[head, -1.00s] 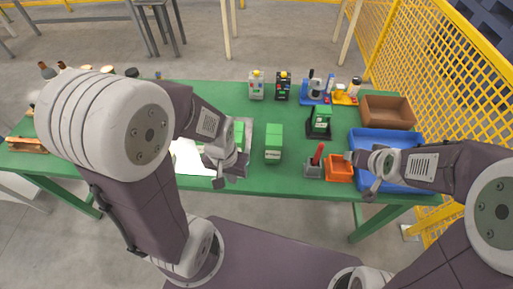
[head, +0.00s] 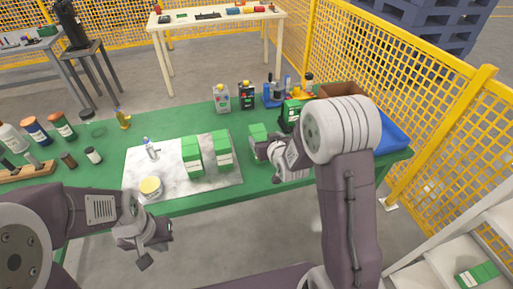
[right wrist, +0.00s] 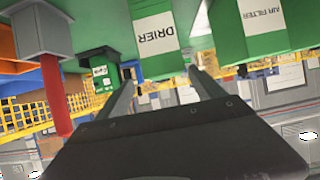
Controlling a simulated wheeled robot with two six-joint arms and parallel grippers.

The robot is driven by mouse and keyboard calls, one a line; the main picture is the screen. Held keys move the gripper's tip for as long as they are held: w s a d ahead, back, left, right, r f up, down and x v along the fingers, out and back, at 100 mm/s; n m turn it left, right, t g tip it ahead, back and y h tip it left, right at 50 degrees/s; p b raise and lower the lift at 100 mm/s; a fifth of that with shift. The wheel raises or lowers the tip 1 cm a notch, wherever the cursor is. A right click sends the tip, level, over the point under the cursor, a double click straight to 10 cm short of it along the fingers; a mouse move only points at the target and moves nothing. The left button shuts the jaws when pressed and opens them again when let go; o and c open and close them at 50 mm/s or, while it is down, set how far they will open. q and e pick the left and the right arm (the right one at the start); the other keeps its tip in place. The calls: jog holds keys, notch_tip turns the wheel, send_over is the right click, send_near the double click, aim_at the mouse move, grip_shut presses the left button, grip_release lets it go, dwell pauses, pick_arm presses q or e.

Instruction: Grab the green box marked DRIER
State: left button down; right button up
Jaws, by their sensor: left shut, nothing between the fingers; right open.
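The green box marked DRIER (right wrist: 155,38) shows upside down in the right wrist view, with a white label. In the head view the green box (head: 257,132) beside my right gripper appears to be it, standing on the green table. My right gripper (right wrist: 161,82) is open; its fingers point at the box, one toward each side. I cannot tell whether the tips reach past its near face. In the head view the right gripper (head: 272,152) partly covers the box. My left gripper (head: 145,248) is shut and empty, in front of the table's near edge.
A green AIR FILTER box (right wrist: 250,28) stands close beside the DRIER box. Two green boxes (head: 193,158) (head: 222,150) stand on a grey tray (head: 155,168). A red-handled grey block (right wrist: 40,25) lies on the other side. A blue bin (head: 393,130) is at the right.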

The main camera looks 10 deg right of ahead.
aim_at(261, 135)
jog(key=w, duration=0.1)
jog(key=w+a+f, duration=0.1)
jog(key=shift+w+a, duration=0.15)
jog(key=shift+w, duration=0.25)
jog(key=shift+w+d+f, duration=0.3)
jog(key=shift+w, duration=0.2)
jog(key=x, duration=0.4)
jog(key=shift+w+a+p, duration=0.15)
jog(key=shift+w+p, duration=0.1)
jog(key=shift+p, duration=0.05)
jog(key=shift+r, duration=0.15)
grip_shut()
notch_tip(261, 135, up, 10)
jog(key=shift+p, duration=0.35)
